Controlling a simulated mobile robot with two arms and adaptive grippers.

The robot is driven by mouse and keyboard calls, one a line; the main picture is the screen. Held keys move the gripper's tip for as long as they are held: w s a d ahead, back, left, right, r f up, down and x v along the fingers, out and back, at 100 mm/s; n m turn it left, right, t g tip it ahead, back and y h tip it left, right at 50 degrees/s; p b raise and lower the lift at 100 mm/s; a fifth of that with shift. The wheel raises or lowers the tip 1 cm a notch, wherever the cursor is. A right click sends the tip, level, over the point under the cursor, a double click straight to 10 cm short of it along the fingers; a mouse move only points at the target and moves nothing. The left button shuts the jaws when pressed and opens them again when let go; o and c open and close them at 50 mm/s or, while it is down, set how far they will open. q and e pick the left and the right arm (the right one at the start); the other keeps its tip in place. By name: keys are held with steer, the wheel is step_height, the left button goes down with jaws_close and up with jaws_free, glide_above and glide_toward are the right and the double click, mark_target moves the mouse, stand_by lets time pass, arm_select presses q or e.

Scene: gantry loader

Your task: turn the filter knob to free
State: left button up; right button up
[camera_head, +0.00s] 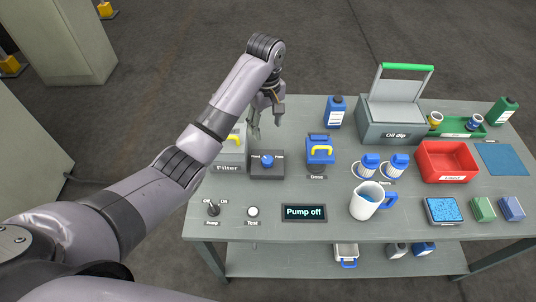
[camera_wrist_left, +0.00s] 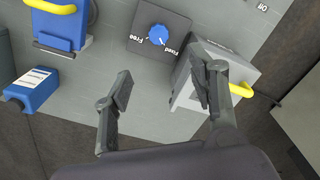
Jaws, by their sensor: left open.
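The filter knob (camera_head: 267,160) is a round blue knob on a dark square plate, with a Fixed label on its left and a Free label on its right in the head view. In the left wrist view the knob (camera_wrist_left: 158,35) is at the top, and its pale mark appears to point toward Fixed. My left gripper (camera_head: 267,122) is open and empty above the table, behind the knob. In the left wrist view the fingers (camera_wrist_left: 163,85) are apart, with the knob beyond them, not between them. My right gripper is not in view.
The grey Filter box (camera_head: 229,154) with a yellow handle stands left of the knob, partly behind my arm. The blue Dose box (camera_head: 320,152) is on its right. A blue bottle (camera_head: 335,112) stands behind. A Pump off display (camera_head: 304,212) and pump switch (camera_head: 213,208) are in front.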

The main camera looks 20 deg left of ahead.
arm_select(q)
step_height(320, 180, down, 4)
steer(key=p, duration=0.1)
glide_above(267, 158)
step_height(267, 158, down, 8)
steer(key=shift+s+r, duration=0.15)
steer(key=shift+r, duration=0.05)
step_height(267, 158, down, 3)
steer(key=shift+f, duration=0.5)
steer(key=c, duration=1.2)
steer(key=shift+o, duration=0.2)
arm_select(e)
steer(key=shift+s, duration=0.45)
